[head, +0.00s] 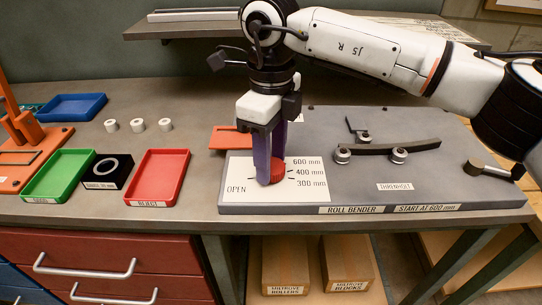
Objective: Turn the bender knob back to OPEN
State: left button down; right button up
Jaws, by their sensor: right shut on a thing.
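The red bender knob (278,171) sits on that plate. My right gripper (269,178) comes down from above with its purple fingers shut on the knob. The fingers hide the knob's left part, and I cannot tell which mark it points to. My left gripper is not in view.
A curved dark bar (390,148) lies by the bender's rollers, with a handle (490,168) to its right. A red tray (160,177), green tray (58,175), blue tray (72,107), black ring block (107,172) and white rings (138,125) stand to the left.

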jog(key=shift+r, duration=0.15)
jog(key=o, duration=1.1)
jog(key=shift+c, duration=0.2)
notch_tip(320, 180, up, 10)
jog(key=shift+r, duration=0.1)
